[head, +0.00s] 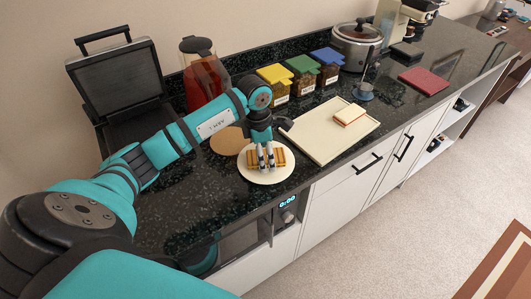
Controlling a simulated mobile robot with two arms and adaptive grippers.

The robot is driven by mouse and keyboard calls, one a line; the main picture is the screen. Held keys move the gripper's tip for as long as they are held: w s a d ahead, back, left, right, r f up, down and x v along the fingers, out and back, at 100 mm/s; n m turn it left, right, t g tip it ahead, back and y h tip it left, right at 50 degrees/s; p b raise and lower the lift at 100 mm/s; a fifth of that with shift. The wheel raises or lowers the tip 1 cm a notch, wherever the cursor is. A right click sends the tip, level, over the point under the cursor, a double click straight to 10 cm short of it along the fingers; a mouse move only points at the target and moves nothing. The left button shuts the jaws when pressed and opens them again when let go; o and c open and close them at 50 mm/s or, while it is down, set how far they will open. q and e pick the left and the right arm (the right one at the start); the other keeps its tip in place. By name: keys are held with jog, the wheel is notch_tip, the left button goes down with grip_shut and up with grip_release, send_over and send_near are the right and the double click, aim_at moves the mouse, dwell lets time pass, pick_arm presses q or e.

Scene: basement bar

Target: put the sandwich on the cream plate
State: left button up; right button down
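A toasted brown sandwich (281,157) lies on or just above the round cream plate (262,178) near the counter's front edge. My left gripper (266,165) points down over the plate, with its two fingers at the middle of the sandwich. The fingers are close together and cover part of the sandwich. I cannot tell whether they press on it or stand loose around it. My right gripper is not in view.
A tan round board (230,140) lies behind the plate. To the right is a cream cutting board (315,140) with a pale, orange-edged block (350,115). An open press grill (125,85), red pitcher (205,80), lidded jars (303,78) and cooker (357,45) stand behind.

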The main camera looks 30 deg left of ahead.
pick_arm(q)
jog(key=shift+r, duration=0.35)
notch_tip(320, 180, up, 12)
jog(key=s+a+b, duration=0.1)
jog(key=b, duration=0.2)
jog(key=shift+f, duration=0.25)
